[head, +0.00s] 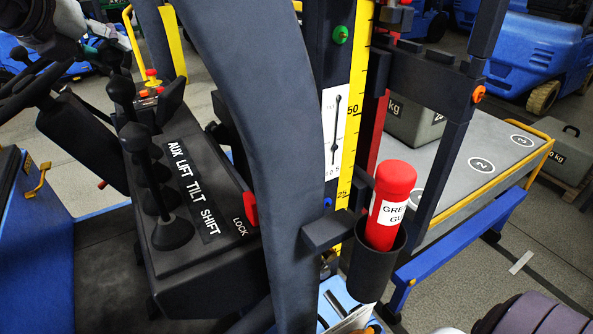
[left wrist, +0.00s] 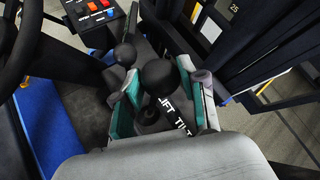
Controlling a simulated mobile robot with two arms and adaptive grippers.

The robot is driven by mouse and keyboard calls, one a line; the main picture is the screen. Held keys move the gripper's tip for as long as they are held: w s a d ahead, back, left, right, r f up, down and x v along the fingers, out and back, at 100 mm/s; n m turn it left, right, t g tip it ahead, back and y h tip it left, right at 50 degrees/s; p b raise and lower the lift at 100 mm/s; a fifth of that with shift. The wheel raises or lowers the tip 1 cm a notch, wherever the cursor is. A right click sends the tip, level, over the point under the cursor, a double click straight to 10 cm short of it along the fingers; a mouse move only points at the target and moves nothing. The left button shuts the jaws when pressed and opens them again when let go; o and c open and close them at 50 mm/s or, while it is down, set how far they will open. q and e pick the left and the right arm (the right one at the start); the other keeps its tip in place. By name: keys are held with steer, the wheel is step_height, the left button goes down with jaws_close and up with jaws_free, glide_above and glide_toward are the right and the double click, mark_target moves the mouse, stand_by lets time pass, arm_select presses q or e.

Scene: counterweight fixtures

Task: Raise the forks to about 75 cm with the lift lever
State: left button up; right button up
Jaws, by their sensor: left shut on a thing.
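The console (head: 185,260) carries a row of dark ball-topped levers beside a strip (head: 195,190) reading AUX, LIFT, TILT, SHIFT. My left gripper (head: 103,46) is at the far end of the row, at upper left. In the left wrist view its teal-lined fingers (left wrist: 158,100) are shut on the lift lever (left wrist: 160,77), whose ball knob shows between them. The aux lever's knob (left wrist: 125,55) stands just beyond. The tilt knob (head: 120,88) and shift knob (head: 134,136) stand free. The yellow height scale (head: 357,75) shows 50 and 25. I cannot make out the forks. My right gripper is not in view.
A red LOCK piece (head: 250,210) sits on the console's right edge. A dark post (head: 275,120) crosses the middle. A red canister (head: 392,180) stands in a dark holder (head: 375,265). Behind are a grey platform (head: 480,150) and marked weights (head: 415,115). A steering wheel (head: 30,85) is at left.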

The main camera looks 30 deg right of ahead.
arm_select(q)
steer(key=o, duration=0.9)
steer(key=shift+o, duration=0.2)
steer(key=shift+s+a, duration=0.1)
steer(key=b+v, duration=0.3)
steer(key=v, duration=0.6)
steer(key=shift+s+a+r, duration=0.2)
steer(key=shift+s+r, duration=0.05)
steer(key=shift+s, duration=0.05)
